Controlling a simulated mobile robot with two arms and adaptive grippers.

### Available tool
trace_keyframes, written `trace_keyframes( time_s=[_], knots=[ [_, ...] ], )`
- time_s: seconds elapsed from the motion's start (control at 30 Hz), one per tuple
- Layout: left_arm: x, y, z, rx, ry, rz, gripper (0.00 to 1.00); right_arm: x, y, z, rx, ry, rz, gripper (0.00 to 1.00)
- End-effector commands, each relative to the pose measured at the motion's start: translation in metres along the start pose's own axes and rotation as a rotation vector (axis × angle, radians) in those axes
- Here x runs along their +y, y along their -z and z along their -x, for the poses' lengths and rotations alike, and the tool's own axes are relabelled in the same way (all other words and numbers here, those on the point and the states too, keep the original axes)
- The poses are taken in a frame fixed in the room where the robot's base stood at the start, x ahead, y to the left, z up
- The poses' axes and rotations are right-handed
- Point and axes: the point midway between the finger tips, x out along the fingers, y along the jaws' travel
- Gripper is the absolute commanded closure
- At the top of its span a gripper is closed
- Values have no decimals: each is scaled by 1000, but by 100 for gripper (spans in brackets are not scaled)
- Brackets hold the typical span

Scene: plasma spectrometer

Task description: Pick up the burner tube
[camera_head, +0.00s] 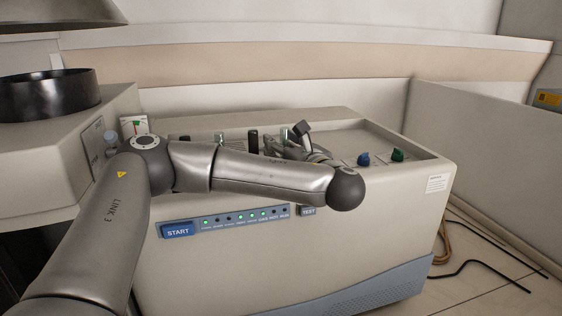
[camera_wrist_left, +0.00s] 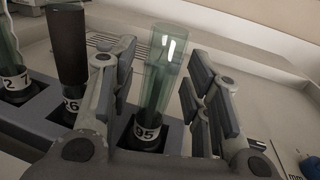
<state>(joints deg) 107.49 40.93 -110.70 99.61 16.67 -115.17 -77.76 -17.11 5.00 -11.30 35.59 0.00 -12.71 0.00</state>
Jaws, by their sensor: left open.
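Tubes with numbered white labels stand upright in a dark rack (camera_wrist_left: 38,113) on top of the instrument. A clear greenish tube (camera_wrist_left: 163,78), its label seeming to read 95, stands between the two fingers of my open left gripper (camera_wrist_left: 163,92) in the left wrist view. I see no firm contact on it. To its left stand a tube with a black upper part (camera_wrist_left: 68,48) and another greenish tube (camera_wrist_left: 10,48). I cannot tell which one the task calls the burner tube. In the head view my left gripper (camera_head: 298,140) is partly hidden by my arm.
The beige instrument (camera_head: 350,235) has a START button (camera_head: 178,230) and lit green indicators on its front. Blue (camera_head: 364,159) and green (camera_head: 398,155) knobs sit on its top right. A dark cylinder (camera_head: 48,95) stands at the left. Black rods lie on the floor at right.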

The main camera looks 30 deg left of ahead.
Motion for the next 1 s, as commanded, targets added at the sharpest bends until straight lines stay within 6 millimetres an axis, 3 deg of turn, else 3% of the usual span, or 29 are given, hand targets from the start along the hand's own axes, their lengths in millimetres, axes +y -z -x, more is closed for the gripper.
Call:
trace_keyframes(
  time_s=[0.17,0.5,1.0],
  knots=[
    [0,4,0,4,-1,-7,56,-15,4,0,6,18,-7,60],
    [0,3,0,3,-1,-6,100,-5,-8,0,-10,6,0,60],
    [0,-5,0,4,-1,-4,100,-5,0,0,2,6,1,60]
  ],
)
